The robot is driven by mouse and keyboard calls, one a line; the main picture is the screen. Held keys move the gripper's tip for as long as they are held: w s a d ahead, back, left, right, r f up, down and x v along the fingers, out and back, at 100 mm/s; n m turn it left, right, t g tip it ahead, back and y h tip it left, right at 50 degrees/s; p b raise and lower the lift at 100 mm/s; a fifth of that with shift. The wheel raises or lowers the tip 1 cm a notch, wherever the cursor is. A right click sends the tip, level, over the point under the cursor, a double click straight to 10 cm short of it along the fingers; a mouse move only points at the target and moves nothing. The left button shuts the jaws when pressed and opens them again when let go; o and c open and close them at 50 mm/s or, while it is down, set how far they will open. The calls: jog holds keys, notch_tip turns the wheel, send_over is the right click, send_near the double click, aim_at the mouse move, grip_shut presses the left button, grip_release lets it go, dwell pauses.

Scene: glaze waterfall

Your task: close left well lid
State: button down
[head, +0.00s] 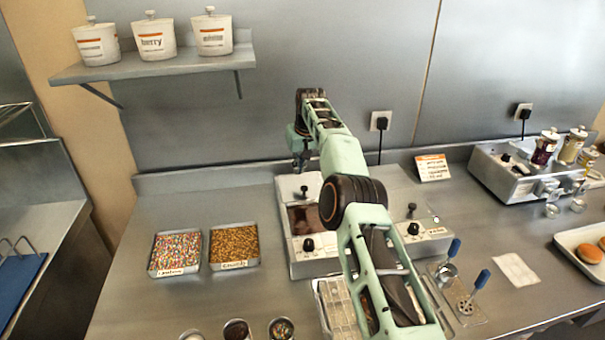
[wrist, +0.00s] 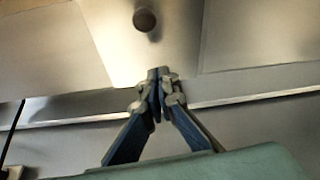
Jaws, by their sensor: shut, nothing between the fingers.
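The glaze warmer (head: 313,268) stands mid-counter, partly hidden behind my arm. Its left well (head: 300,218) is uncovered and shows dark brown glaze. The left well lid (head: 290,187), a pale metal panel with a dark knob, is at the back of that well, raised off the opening. My gripper (head: 300,166) is at the back edge of the lid, near the wall. In the wrist view my gripper (wrist: 158,73) is shut and empty, its tips by the edge of the lid (wrist: 180,40). The lid's knob (wrist: 145,19) is beyond the tips. Contact cannot be told.
Trays of sprinkles (head: 175,252) and crumbs (head: 234,246) lie left of the warmer. A shelf (head: 155,68) with several canisters hangs above left. A second warmer (head: 510,182) stands at right.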

jog(key=shift+w+a+f+p, duration=0.1)
jog(key=shift+w+f+p, duration=0.05)
jog(key=shift+f+p, duration=0.55)
jog(key=shift+f+b, duration=0.1)
jog(key=shift+b, duration=0.5)
jog(key=shift+s+d+f+b, duration=0.1)
jog(key=shift+s+d+b, duration=0.25)
jog(key=shift+s+b, duration=0.65)
jog(key=shift+s+d, duration=0.35)
jog(key=shift+s, duration=0.3)
jog(key=shift+s+f, duration=0.1)
jog(key=shift+s, duration=0.05)
jog(key=shift+s+b, duration=0.1)
jog(key=shift+b, duration=0.2)
